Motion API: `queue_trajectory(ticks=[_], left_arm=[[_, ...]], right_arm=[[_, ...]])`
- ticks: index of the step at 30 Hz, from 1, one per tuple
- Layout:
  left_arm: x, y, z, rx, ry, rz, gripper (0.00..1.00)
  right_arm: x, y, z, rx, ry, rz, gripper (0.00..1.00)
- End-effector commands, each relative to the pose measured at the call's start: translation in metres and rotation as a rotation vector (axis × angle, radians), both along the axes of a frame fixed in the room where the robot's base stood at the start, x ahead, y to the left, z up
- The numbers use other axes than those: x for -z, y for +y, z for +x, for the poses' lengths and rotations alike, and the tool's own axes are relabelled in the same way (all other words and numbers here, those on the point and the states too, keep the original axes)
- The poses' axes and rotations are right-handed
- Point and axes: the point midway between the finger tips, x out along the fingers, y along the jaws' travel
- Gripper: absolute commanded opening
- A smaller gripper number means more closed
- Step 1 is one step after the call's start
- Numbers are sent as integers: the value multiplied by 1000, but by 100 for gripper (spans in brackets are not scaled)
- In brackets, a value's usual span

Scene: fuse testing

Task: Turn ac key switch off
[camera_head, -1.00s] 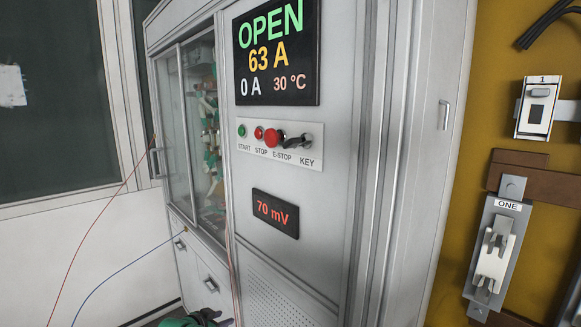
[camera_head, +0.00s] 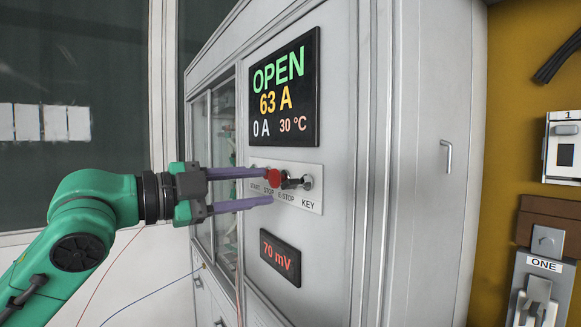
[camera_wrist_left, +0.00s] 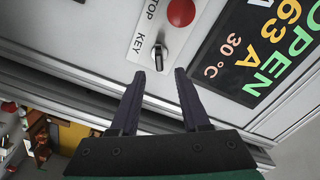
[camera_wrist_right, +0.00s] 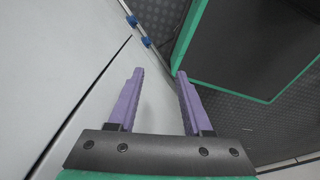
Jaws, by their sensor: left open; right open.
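The key switch (camera_head: 298,183) sits at the right end of a white control strip on the cabinet front, above the label KEY. It has a dark handle on a silver round base. In the left wrist view the key switch (camera_wrist_left: 159,56) lies just beyond and between the fingertips, apart from them. My left gripper (camera_head: 268,187) is open and empty, with its purple fingers pointing at the strip. It also shows in the left wrist view (camera_wrist_left: 160,78). My right gripper (camera_wrist_right: 160,75) is open and empty, away from the strip, and shows only in the right wrist view.
The red E-STOP button (camera_head: 273,177) is right beside the key switch, close to the left fingers. A display (camera_head: 275,92) reading OPEN, 63 A, 0 A, 30 °C is above. A 70 mV display (camera_head: 280,257) is below. A fuse board (camera_head: 520,110) is at the right.

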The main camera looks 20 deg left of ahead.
Motion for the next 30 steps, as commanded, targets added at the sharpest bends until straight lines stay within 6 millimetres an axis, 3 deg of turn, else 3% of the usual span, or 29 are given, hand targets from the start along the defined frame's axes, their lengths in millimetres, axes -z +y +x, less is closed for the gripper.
queue_trajectory(ticks=[2,9,18,19,22,23,30], left_arm=[[-9,-16,15,8,0,-1,46],[-4,-44,53,2,-1,-4,46],[0,-48,58,0,-2,-1,46],[0,-48,58,0,-1,-2,42],[0,-48,58,0,-1,-2,4],[0,-48,58,0,-1,-2,0],[0,-48,58,0,2,-4,0]], right_arm=[[-20,5,0,1,0,6,50],[-36,2,0,0,1,3,50],[-35,0,1,-1,-1,-1,50],[-35,0,1,-1,-1,-1,50],[-36,-2,1,-2,-2,-3,50],[-36,-2,1,-2,-2,-3,50],[-36,-4,2,-2,-2,-5,50]])
